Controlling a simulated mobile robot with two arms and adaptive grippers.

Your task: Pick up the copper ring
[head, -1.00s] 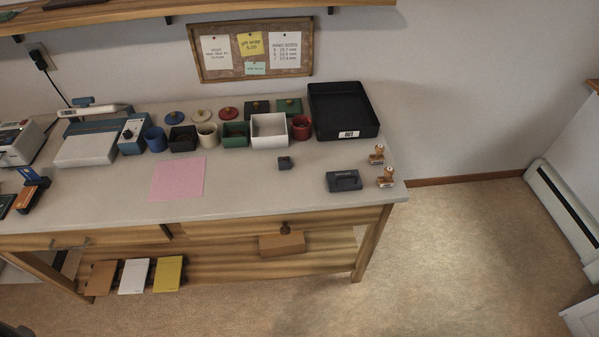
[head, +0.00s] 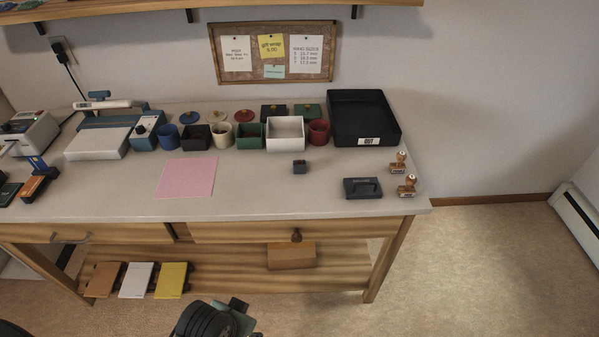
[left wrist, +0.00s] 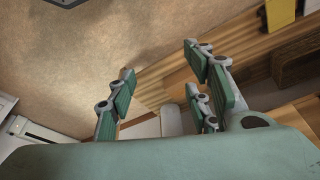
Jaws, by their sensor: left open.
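I cannot make out a copper ring in either view. In the head view, a dark and green part of my arm shows at the bottom, in front of the bench. My right gripper is not seen.
A black tray (head: 385,141) stands at the back right. A dark stamp pad (head: 362,188) and two wooden stamps (head: 399,163) lie near the right edge. A pink sheet (head: 186,177) lies left of centre, with a scale (head: 98,141) behind. A shelf (head: 222,283) runs below the drawers.

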